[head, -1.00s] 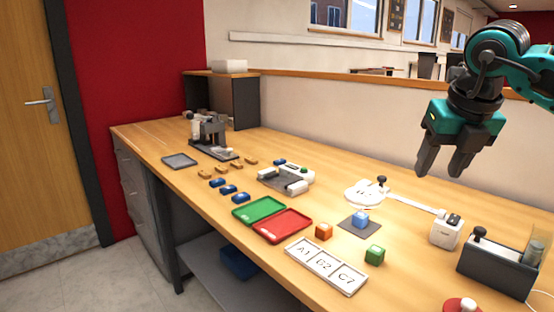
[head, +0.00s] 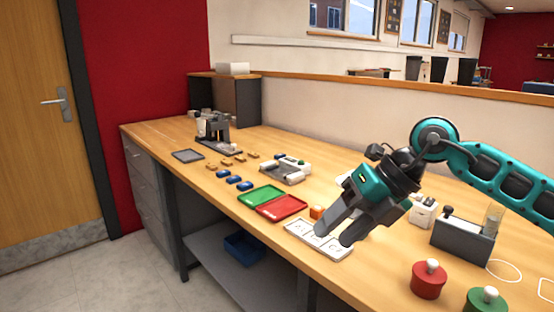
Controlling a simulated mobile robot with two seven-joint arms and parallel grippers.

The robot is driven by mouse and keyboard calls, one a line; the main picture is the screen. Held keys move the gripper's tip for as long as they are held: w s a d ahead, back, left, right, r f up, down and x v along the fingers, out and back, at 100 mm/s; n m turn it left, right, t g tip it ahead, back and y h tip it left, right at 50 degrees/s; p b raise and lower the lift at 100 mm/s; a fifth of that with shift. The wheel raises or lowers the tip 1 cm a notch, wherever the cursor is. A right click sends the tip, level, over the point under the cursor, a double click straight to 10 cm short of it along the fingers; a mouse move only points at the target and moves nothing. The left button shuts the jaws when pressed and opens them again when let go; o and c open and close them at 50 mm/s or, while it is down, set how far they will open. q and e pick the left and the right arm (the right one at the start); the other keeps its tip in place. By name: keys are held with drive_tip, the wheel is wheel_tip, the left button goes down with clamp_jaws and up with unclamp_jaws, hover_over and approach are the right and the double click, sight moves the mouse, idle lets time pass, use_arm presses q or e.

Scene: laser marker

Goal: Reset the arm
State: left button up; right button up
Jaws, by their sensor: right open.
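My right gripper (head: 338,228) reaches in from the right in the head view, over the front part of the bench (head: 385,275). Its two dark fingers are apart with nothing between them, and they point down and to the left. The fingers show in front of the white label plate (head: 330,250) and hide part of it. I cannot tell how high above the plate they are. My left gripper is not in view.
A dark box (head: 462,241), a red button (head: 429,280) and a green button (head: 487,301) stand at the right. Blue blocks (head: 234,180) lie further left.

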drive_tip(key=s+a+m+g+y+p, duration=0.1)
drive_tip(key=s+a+m+y, duration=0.15)
drive_tip(key=a+y, duration=0.35)
drive_tip(key=s+a+m+y+p, duration=0.1)
drive_tip(key=s+a+y, duration=0.3)
drive_tip(key=a+y, duration=0.15)
drive_tip(key=w+d+f+m+t+h+p, duration=0.1)
drive_tip(key=d+f+m+t+h, duration=0.6)
drive_tip(key=m, duration=0.6)
drive_tip(key=w+d+f+m+t+h+p, duration=0.15)
drive_tip(key=d+f+m+t+h, duration=0.35)
drive_tip(key=m+t, duration=0.65)
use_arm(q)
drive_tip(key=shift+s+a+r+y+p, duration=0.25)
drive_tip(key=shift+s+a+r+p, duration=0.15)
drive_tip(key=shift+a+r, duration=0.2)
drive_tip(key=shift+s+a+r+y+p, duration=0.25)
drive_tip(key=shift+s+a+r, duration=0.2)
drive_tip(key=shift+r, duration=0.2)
use_arm(e)
drive_tip(key=s+d+f+m+g+h, duration=0.2)
drive_tip(key=s+d+f+m+g, duration=0.1)
drive_tip(key=s+f, duration=0.4)
drive_tip(key=s+d+f+m+g+h, duration=0.2)
drive_tip(key=s+d+f+m+g, duration=0.2)
drive_tip(key=s+f, duration=0.3)
wheel_tip(320, 180, down, 3)
drive_tip(key=shift+s+f+m+g+h, duration=0.2)
drive_tip(key=shift+m+g+h, duration=0.2)
drive_tip(key=shift+m, duration=0.3)
